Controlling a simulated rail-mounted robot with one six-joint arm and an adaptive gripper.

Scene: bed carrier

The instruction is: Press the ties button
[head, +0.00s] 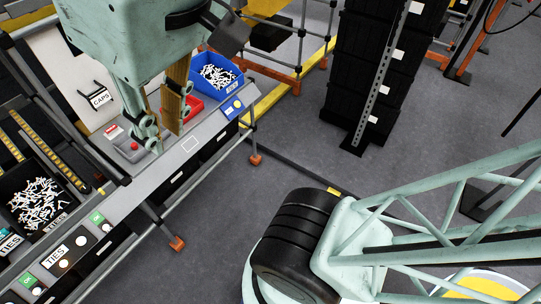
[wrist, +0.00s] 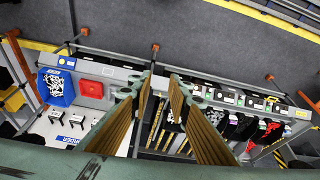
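Green OK markers sit beside the panels. My gripper (head: 162,125) hangs over the workbench, up and right of the TIES panel and apart from it. Its two brown-padded fingers are spread with nothing between them, as the wrist view also shows (wrist: 160,82).
A blue bin (head: 238,83) of white parts and a red bin (head: 193,113) stand beyond my gripper. Black crates (head: 375,60) are stacked at the back.

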